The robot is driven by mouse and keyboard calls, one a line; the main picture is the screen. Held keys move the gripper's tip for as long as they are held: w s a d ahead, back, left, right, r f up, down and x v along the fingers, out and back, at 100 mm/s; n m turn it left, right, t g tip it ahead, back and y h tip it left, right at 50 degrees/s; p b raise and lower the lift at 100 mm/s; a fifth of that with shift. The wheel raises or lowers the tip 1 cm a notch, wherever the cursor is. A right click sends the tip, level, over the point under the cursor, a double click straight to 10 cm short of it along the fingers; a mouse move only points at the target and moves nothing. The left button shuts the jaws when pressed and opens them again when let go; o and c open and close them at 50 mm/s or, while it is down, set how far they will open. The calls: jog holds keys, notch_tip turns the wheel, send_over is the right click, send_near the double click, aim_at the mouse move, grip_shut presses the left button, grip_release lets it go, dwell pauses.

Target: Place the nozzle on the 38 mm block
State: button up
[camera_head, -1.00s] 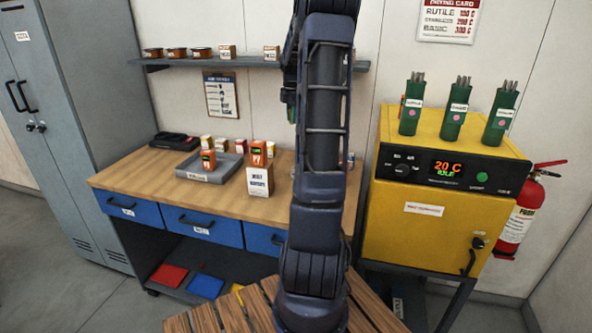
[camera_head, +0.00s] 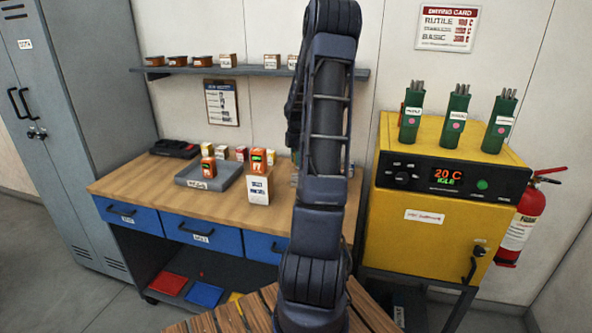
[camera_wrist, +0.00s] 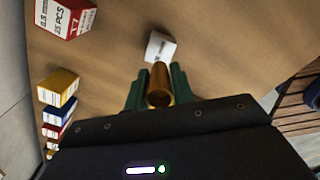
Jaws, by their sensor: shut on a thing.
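My gripper (camera_wrist: 159,92) shows in the wrist view with its green fingers shut on a copper-coloured cylindrical nozzle (camera_wrist: 159,82), one finger on each side. A small white block (camera_wrist: 161,46) with dark print lies just beyond the nozzle over the wooden bench top. Its print is too small to read, so I cannot tell whether it is the 38 mm block. The nozzle and white block appear close in the picture; I cannot tell whether they touch. In the head view my arm hides the gripper and nozzle.
The wooden bench (camera_head: 135,183) carries a grey tray (camera_head: 226,177), a white sign block (camera_head: 258,190) and small boxes. A red-white box (camera_wrist: 66,17) and a yellow box (camera_wrist: 58,87) stand left in the wrist view. A wall shelf (camera_head: 200,70) holds small items; a yellow oven (camera_head: 425,240) stands right.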

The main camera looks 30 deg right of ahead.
jog(key=shift+f, duration=2.55)
jog(key=shift+f, duration=0.15)
jog(key=o, duration=1)
